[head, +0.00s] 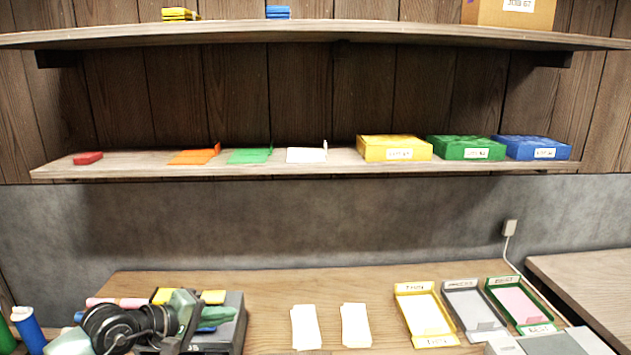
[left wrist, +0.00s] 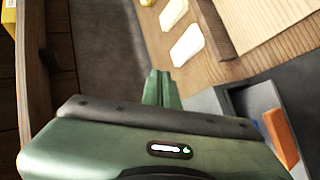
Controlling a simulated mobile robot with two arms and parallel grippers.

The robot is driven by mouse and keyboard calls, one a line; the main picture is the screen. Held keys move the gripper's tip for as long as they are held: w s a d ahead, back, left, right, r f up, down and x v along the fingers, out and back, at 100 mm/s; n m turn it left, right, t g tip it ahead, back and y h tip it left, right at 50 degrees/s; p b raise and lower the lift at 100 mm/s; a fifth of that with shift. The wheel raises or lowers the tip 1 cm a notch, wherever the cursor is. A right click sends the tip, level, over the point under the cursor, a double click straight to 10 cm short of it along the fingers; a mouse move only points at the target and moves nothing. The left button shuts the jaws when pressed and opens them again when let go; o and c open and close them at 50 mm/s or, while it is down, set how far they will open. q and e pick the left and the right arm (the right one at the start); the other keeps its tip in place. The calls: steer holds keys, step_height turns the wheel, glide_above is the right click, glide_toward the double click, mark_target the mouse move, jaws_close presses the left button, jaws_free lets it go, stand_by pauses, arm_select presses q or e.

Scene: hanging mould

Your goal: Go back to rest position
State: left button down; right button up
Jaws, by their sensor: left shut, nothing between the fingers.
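My left gripper (head: 183,312) is at the lower left of the head view, green with a dark wrist, over a dark grey organiser (head: 232,330) on the table. Its arm comes in from the left. In the left wrist view its two green fingers (left wrist: 160,86) are together with nothing between them. The organiser's grey edge and an orange item (left wrist: 276,132) in it show at the right there. My right gripper is in neither view.
Two stacks of white paper, left (head: 305,327) and right (head: 355,325), lie mid-table. Yellow (head: 436,341), grey (head: 462,284) and green (head: 505,281) trays lie to their right. A shelf (head: 330,168) above holds yellow, green and blue boxes. Bottles (head: 28,330) stand far left.

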arm_select(q)
steer(key=s+d+r+n+t+h, duration=0.65)
steer(key=d+r+n, duration=0.3)
steer(key=n, duration=0.65)
steer(key=s+a+f+n+y, duration=0.2)
steer(key=a+f+n+y, duration=0.5)
steer(key=n, duration=0.9)
steer(key=s+a+f+n+y, duration=0.35)
steer(key=a+n+y, duration=0.25)
steer(key=n+y, duration=0.65)
steer(key=s+a+f+n+g+h, duration=0.1)
steer(key=s+f+n+g+h, duration=0.2)
steer(key=s+f+n+g, duration=0.6)
steer(key=s+d+f+n+g+h, duration=0.25)
steer(key=s+f+n, duration=0.6)
steer(key=s, duration=0.65)
step_height(320, 180, down, 28)
steer(key=s+m+g, duration=0.1)
steer(key=s+g, duration=0.1)
steer(key=s+a+f+g, duration=0.1)
steer(key=s+a+f, duration=0.1)
steer(key=s+f, duration=1.3)
steer(key=shift+s+f, duration=0.15)
steer(key=shift+s, duration=0.65)
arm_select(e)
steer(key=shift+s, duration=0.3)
